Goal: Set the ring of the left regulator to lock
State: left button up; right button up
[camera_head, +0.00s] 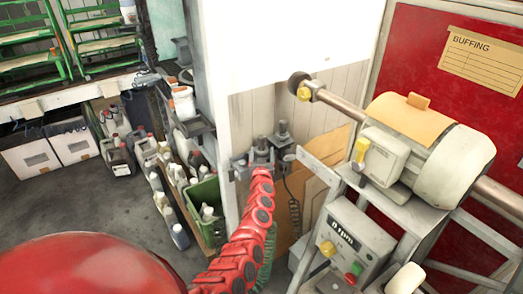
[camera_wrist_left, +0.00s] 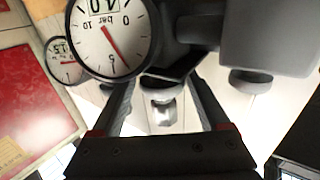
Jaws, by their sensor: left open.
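Two dark regulators are mounted on the pale wall post in the head view. The left regulator (camera_head: 262,148) is at the end of my red left arm, and the right regulator (camera_head: 283,134) is just right of it. My left gripper (camera_wrist_left: 162,82) is open in the left wrist view, its fingers apart around a small light metal piece (camera_wrist_left: 162,108) beyond them; contact cannot be told. A large gauge (camera_wrist_left: 110,36) with an upside-down 4.0 display is close above the left finger. The lock ring and its setting cannot be made out. My right gripper is not in view.
A smaller gauge (camera_wrist_left: 66,60) shows farther back at left. A buffing machine (camera_head: 428,145) on a grey frame stands to the right, with a control box (camera_head: 352,243) below. A green crate (camera_head: 203,205) and several bottles stand on the floor at left.

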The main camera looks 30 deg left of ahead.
aim_at(261, 155)
pick_arm(q)
jog(key=p+v, duration=0.1)
jog(key=v, duration=0.4)
jog(key=shift+a+r, duration=0.1)
jog(key=shift+a, duration=0.05)
jog(key=v, duration=1.1)
jog(key=shift+b, duration=0.3)
